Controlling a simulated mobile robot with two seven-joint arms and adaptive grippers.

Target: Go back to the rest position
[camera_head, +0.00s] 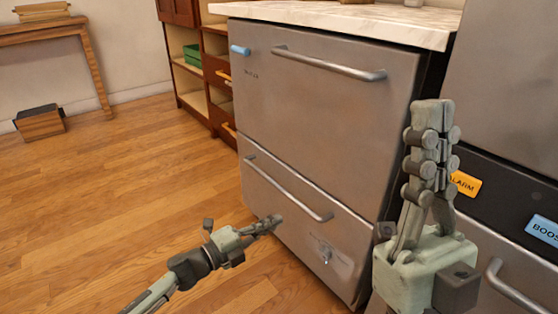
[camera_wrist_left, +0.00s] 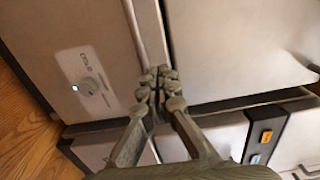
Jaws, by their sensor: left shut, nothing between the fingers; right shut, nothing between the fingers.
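My left gripper (camera_head: 268,224) reaches in from the lower left of the head view, low in front of the grey two-drawer dishwasher (camera_head: 310,120). It is shut and empty. It also shows in the left wrist view (camera_wrist_left: 157,90), fingers together, with the appliance front behind it. I cannot tell whether it touches the front. My right gripper (camera_head: 433,110) stands upright at the right of the head view, fingers pointing up, shut and empty. Both drawers look closed, with an upper handle (camera_head: 328,64) and a lower handle (camera_head: 285,188).
A pale countertop (camera_head: 350,22) tops the dishwasher. A dark panel with an orange ALARM label (camera_head: 465,184) and a blue BOOST label (camera_head: 543,229) is at the right. A wooden shelf (camera_head: 190,70), a table (camera_head: 60,28) and a box (camera_head: 40,122) stand at the left.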

